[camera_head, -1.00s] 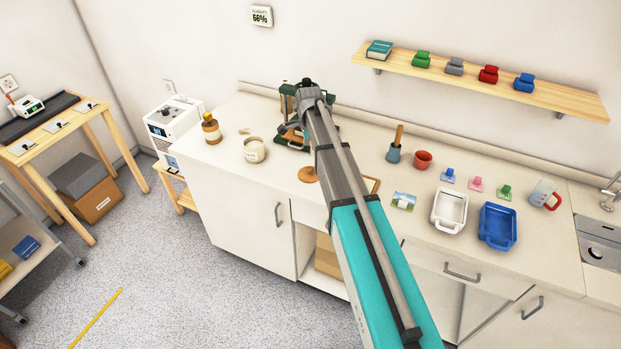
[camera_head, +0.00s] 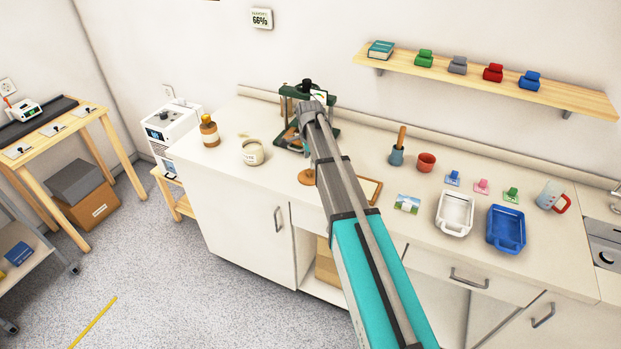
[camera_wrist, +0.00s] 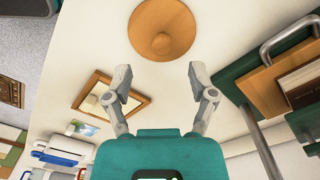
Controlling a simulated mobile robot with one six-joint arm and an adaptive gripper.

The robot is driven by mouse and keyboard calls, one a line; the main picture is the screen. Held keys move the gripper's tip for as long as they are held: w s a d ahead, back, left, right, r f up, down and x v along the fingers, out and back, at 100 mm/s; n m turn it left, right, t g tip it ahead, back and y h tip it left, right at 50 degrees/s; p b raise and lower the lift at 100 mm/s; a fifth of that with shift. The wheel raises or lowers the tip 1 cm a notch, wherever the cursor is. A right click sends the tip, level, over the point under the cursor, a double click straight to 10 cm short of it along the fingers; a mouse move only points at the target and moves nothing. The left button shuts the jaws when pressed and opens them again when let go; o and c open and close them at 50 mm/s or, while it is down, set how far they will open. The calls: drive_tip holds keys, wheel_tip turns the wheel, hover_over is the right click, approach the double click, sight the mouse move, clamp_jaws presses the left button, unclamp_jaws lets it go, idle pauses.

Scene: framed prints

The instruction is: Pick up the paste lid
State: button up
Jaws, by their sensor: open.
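The paste lid looks like a round tan wooden disc with a small knob. It lies on the pale counter (camera_head: 225,165) in the head view, where the lid (camera_head: 306,177) is partly beside my arm. In the wrist view the lid (camera_wrist: 162,28) is at the top centre, beyond the fingertips. My gripper (camera_wrist: 159,78) is open and empty, its two fingers apart, with the lid ahead of the gap and not touched. In the head view my arm hides the fingers. The cream paste jar (camera_head: 252,153) stands open-topped to the lid's left.
A green press (camera_head: 291,140) stands behind the lid, close to my arm. A wooden frame (camera_wrist: 136,101) lies beside the gripper in the wrist view. A brown bottle (camera_head: 209,130) stands at left; white (camera_head: 440,213) and blue trays (camera_head: 507,246) are at right.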

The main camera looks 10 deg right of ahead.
sight(310, 170)
drive_tip(key=shift+f, duration=0.15)
drive_tip(key=shift+f+b, duration=2.5)
drive_tip(key=shift+b, duration=0.1)
clamp_jaws()
drive_tip(key=shift+r, duration=0.25)
wheel_tip(310, 170, up, 2)
drive_tip(key=shift+r+p, duration=0.1)
drive_tip(key=shift+p, duration=1.15)
drive_tip(key=s+r+p, duration=1)
drive_tip(key=s, duration=0.4)
drive_tip(key=shift+a+r, duration=0.2)
drive_tip(key=shift+a, duration=0.1)
